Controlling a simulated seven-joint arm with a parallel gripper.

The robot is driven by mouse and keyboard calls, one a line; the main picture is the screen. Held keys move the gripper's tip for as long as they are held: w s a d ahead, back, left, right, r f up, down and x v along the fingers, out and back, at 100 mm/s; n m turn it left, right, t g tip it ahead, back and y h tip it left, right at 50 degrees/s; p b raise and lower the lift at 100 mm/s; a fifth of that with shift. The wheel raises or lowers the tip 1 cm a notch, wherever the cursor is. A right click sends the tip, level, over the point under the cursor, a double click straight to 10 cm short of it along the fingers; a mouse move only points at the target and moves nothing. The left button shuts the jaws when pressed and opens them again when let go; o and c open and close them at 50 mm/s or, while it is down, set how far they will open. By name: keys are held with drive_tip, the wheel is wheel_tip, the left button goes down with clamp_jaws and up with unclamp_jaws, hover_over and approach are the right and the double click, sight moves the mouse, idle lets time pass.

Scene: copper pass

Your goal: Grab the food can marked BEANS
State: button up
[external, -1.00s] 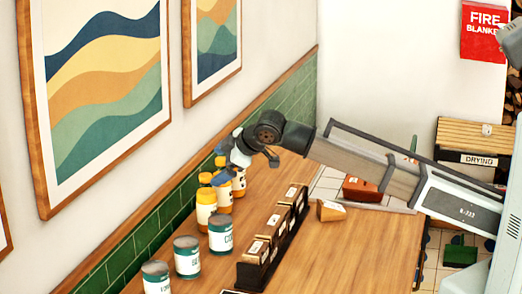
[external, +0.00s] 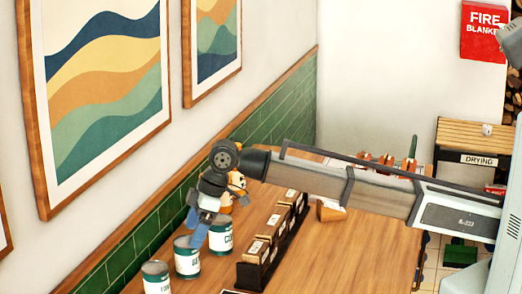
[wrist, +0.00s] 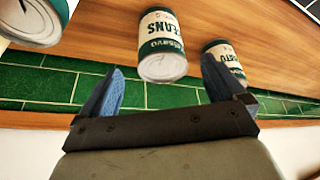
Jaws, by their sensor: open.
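The BEANS can (wrist: 162,45), with a white and dark green label and a pale metal end, shows upside down in the wrist view, ahead of and between my fingers. It appears to be the middle can (external: 187,261) of the row in the external view. My gripper (wrist: 164,82) is open and empty, with blue fingers apart. In the external view my gripper (external: 197,232) hangs over the row, close above the middle can and partly in front of the far can. Whether it touches a can is unclear.
Similar cans flank it in the wrist view, at the left (wrist: 38,22) and right (wrist: 225,55). A near can (external: 156,278) and far can (external: 221,239) show externally. A dark rack of boxes (external: 268,245) stands right of the row; green wall tiles (external: 150,240) run behind.

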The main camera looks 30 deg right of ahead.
sight(186, 252)
drive_tip(key=shift+x, duration=3.75)
drive_tip(key=shift+s, duration=0.15)
drive_tip(key=shift+c, duration=0.2)
drive_tip(key=c, duration=1.4)
